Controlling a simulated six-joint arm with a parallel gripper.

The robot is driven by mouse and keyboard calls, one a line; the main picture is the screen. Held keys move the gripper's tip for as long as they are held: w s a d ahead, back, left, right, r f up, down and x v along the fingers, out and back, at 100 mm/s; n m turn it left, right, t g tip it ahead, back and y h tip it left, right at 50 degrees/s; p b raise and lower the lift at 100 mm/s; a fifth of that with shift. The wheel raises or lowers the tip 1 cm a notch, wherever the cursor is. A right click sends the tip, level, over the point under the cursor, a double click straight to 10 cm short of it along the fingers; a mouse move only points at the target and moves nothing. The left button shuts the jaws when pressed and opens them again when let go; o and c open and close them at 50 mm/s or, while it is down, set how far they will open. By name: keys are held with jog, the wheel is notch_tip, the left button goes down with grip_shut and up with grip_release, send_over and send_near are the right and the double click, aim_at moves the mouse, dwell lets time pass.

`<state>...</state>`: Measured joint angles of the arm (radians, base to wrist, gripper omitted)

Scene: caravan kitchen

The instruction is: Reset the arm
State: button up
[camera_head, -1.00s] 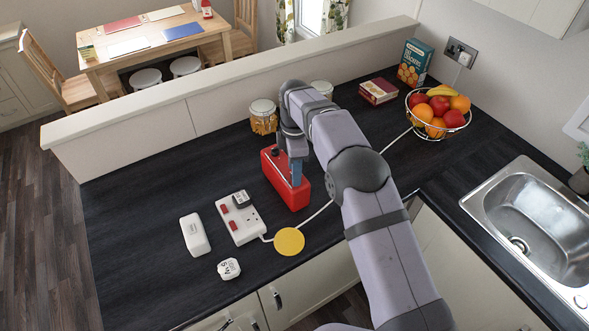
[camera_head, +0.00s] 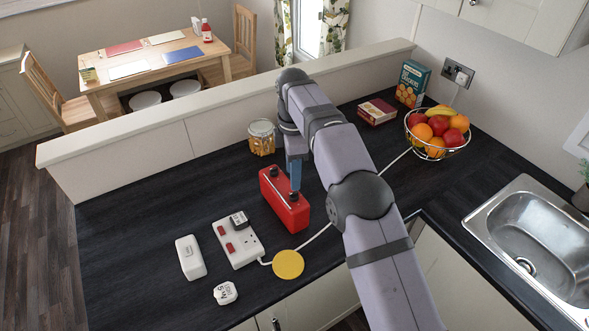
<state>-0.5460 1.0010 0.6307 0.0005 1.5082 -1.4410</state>
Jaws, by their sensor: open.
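A red box-shaped radio (camera_head: 279,212) stands on the dark worktop, left of my arm. Two dark knobs show on its top: one near its far left end (camera_head: 272,172) and one near its near right end (camera_head: 294,197). Neither knob's setting nor any marking can be read at this size. My gripper (camera_head: 295,187) points down over the radio's right part, its blue fingers close to the nearer knob. It is open; whether the fingers touch or straddle the knob I cannot tell.
A glass jar (camera_head: 262,138) stands behind the radio. A fruit bowl (camera_head: 463,146) and sink (camera_head: 540,245) are right. The worktop's left is clear.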

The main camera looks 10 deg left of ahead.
jog(key=s+d+f+m+b, duration=0.1)
jog(key=s+d+m, duration=0.4)
jog(key=d, duration=0.5)
jog(key=s+d+m+b, duration=0.1)
jog(key=s+d+m, duration=0.1)
jog(key=d+m, duration=0.6)
jog(key=s+d+f+m, duration=0.3)
jog(key=s+d+m, duration=0.2)
jog(key=s, duration=0.5)
jog(key=s+d+f+m, duration=0.4)
jog(key=s+d, duration=0.3)
jog(key=s, duration=0.3)
jog(key=shift+m+b, duration=0.4)
